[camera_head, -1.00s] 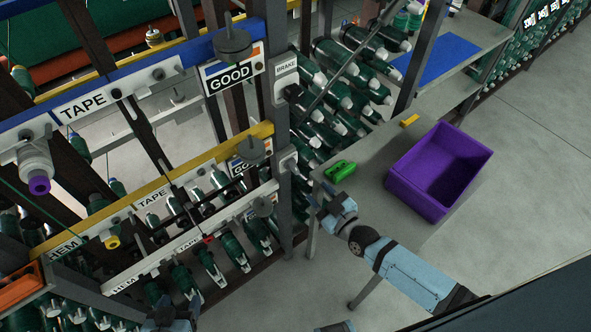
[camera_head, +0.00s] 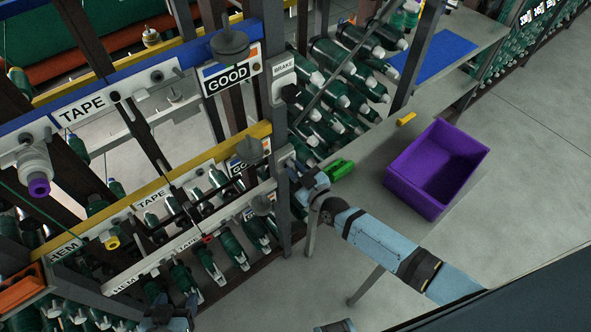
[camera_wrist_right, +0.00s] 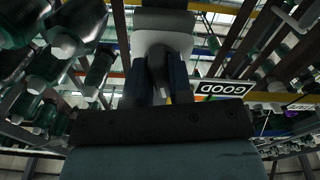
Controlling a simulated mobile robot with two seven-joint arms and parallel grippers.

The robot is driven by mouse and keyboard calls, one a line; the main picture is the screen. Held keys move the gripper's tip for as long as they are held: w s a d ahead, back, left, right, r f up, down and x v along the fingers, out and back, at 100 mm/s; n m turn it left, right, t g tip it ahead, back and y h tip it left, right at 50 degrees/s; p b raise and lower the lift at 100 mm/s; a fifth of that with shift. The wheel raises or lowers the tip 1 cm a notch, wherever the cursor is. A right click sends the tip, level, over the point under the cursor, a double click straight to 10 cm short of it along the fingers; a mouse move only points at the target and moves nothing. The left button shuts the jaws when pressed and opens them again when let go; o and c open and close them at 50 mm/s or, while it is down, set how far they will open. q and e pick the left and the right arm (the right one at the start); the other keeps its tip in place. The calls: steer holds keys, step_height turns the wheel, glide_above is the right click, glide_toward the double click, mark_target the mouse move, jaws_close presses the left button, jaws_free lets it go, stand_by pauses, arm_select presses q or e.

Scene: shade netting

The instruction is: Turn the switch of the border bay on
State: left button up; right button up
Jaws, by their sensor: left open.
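A pale switch plate (camera_head: 287,160) sits on the grey post at the end of the lower rails, below the plate marked BRAKE (camera_head: 283,70). My right gripper (camera_head: 301,174) is close in front of the lower plate and hides part of it. In the right wrist view the pale plate (camera_wrist_right: 178,40) is straight ahead, and its dark knob (camera_wrist_right: 157,66) lies between my two fingers. The fingers stand apart on either side of the knob; I cannot tell whether they touch it. My left gripper (camera_head: 172,312) is open and empty at the bottom edge of the head view.
A grey table (camera_head: 400,205) with a purple bin (camera_head: 437,170) and a green object (camera_head: 340,170) stands right of the post, close to my right arm. Rails with GOOD signs (camera_head: 229,78) and several green bobbins (camera_head: 345,75) crowd the rack. Floor at right is clear.

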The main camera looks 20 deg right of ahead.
jaws_close()
steer(key=shift+m, duration=0.3)
steer(key=m+b, duration=0.1)
steer(key=m, duration=0.4)
steer(key=shift+a+f+m, duration=0.1)
steer(key=shift+a+m, duration=0.05)
steer(key=shift+m, duration=0.15)
steer(key=m+b, duration=0.1)
steer(key=m, duration=0.4)
steer(key=shift+s+a+m+b, duration=0.1)
steer(key=shift+m+b, duration=0.2)
steer(key=o, duration=0.5)
jaws_free()
steer(key=b+v, duration=0.1)
steer(key=v, duration=1.2)
steer(key=shift+s+r, duration=0.2)
steer(key=shift+s, duration=0.2)
